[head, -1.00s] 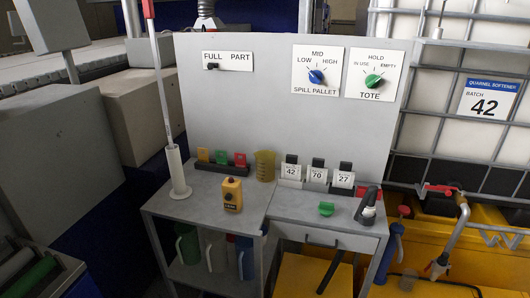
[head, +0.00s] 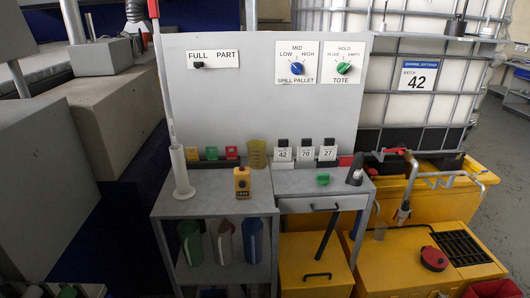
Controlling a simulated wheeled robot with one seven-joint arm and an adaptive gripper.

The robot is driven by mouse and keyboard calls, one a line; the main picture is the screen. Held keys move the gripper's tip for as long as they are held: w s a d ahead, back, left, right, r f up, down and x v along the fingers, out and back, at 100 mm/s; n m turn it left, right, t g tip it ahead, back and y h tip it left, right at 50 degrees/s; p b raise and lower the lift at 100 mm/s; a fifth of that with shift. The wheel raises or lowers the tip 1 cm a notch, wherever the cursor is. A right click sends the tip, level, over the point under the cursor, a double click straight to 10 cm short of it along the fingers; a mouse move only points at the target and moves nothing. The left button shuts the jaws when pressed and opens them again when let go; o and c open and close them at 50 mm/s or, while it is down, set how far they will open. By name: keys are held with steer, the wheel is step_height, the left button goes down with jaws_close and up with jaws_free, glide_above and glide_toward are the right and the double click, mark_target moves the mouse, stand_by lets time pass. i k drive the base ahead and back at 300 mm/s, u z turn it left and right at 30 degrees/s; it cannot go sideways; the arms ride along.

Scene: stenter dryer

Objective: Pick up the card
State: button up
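Several cards stand at the back of the grey bench; I cannot tell which one the task means. White cards marked 42 (head: 283,154), 70 (head: 305,154) and 27 (head: 327,153) stand in a row in black-topped holders on the right half. My gripper is not in view.
A yellow box with buttons (head: 242,183), a green block (head: 323,179) and a black-and-grey handheld device (head: 355,170) sit in front of the cards. The upright panel (head: 260,105) rises behind.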

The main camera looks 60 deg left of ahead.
mark_target(283, 152)
steer(key=u, duration=1.6)
